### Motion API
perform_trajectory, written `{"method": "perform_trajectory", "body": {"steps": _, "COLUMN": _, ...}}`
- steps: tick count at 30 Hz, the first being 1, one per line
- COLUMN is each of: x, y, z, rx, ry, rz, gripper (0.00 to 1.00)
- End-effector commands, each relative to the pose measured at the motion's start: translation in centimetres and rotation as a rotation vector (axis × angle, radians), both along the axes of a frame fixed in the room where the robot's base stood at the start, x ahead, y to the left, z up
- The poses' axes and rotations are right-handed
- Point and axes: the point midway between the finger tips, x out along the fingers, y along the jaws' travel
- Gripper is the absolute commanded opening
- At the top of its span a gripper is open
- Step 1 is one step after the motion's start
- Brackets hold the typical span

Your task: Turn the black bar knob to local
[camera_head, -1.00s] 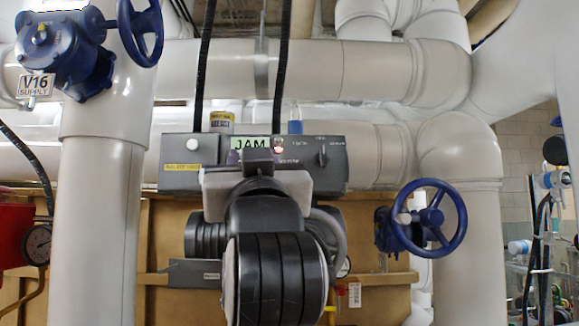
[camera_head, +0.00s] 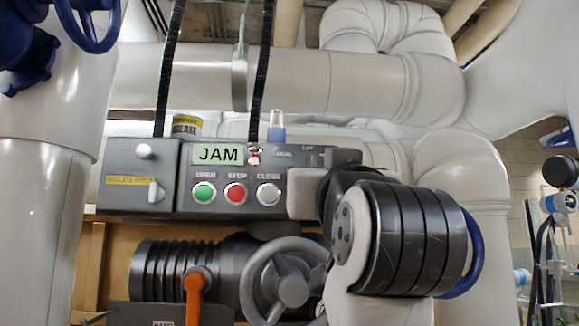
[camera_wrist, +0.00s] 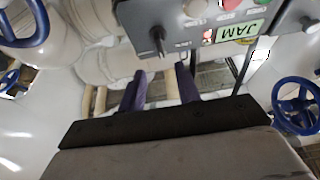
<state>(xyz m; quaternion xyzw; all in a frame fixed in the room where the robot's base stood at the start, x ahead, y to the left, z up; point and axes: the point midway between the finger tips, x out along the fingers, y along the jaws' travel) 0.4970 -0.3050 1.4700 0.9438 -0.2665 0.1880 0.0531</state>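The black bar knob (camera_wrist: 157,38) sits on the face of the grey control box (camera_head: 235,158), near its right end in the head view. In the upside-down wrist view its bar stands roughly upright in the picture. My gripper (camera_wrist: 160,72) is open, with its two purple fingers apart and nothing between them. The knob shows just beyond the fingertips, and no contact is visible. In the head view my wrist covers the box's right end and hides most of the knob area. "LOCAL" and "OFF" lettering shows just left of that area.
Green (camera_head: 204,193), red (camera_head: 236,194) and white (camera_head: 268,194) buttons are on the box, under a JAM display (camera_head: 218,154). A grey handwheel (camera_head: 285,285) is below, and a blue handwheel (camera_head: 466,260) is behind my arm.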

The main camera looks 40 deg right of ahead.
Motion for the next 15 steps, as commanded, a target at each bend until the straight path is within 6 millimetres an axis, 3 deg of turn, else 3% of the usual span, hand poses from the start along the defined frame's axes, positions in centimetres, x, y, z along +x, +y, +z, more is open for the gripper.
{"method": "perform_trajectory", "body": {"steps": 6, "x": 4.0, "y": -2.4, "z": 2.1, "rx": 0.004, "ry": 0.005, "rz": 0.003, "gripper": 0.33}}
{"method": "perform_trajectory", "body": {"steps": 15, "x": 7.6, "y": -4.6, "z": 3.8, "rx": 0.002, "ry": 0.003, "rz": 0.000, "gripper": 0.33}}
